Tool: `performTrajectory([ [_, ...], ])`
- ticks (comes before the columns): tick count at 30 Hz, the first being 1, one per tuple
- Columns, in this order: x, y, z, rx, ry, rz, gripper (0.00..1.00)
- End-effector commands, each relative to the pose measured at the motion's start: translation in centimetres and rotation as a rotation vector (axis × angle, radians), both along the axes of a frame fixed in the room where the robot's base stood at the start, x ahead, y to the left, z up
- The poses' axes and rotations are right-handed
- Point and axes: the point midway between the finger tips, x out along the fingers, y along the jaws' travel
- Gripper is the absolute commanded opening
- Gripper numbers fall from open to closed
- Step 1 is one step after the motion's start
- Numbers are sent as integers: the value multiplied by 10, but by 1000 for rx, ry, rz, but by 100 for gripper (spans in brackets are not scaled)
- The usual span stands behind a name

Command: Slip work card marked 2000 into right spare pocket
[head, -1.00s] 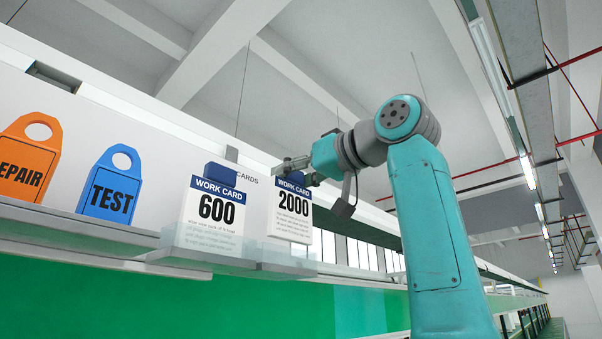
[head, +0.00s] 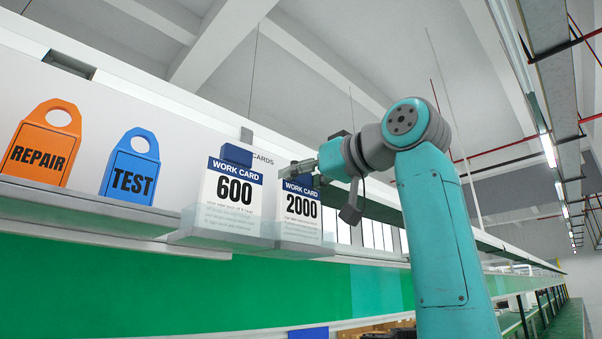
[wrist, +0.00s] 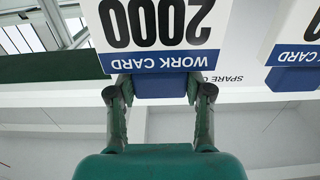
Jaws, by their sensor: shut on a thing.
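The work card marked 2000 (head: 301,206) is white with a blue header and a blue tab on top. My gripper (head: 300,170) is shut on that tab. The card is upright, and its lower part shows behind the clear front of the right pocket (head: 305,235). I cannot tell whether its bottom edge rests in the pocket. In the wrist view the 2000 card (wrist: 158,28) appears upside down, its tab (wrist: 160,86) between the two fingers (wrist: 160,90). The work card marked 600 (head: 232,196) stands in the clear pocket (head: 215,228) to its left.
An orange REPAIR tag (head: 42,150) and a blue TEST tag (head: 131,170) stand on the ledge (head: 80,206) to the left. The white back panel (head: 190,140) is close behind the cards. Open space lies right of the right pocket.

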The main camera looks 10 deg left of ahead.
Motion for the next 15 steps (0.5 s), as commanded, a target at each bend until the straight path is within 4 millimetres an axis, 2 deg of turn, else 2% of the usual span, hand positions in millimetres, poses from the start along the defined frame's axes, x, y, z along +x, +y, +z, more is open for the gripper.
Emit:
performTrajectory([
  [9, 0, 0, -1, 0, 0, 0, 0],
  [10, 0, 0, -1, 0, 0, 0, 55],
  [13, 0, 0, -1, 0, 0, 0, 80],
  [15, 0, 0, -1, 0, 0, 0, 80],
])
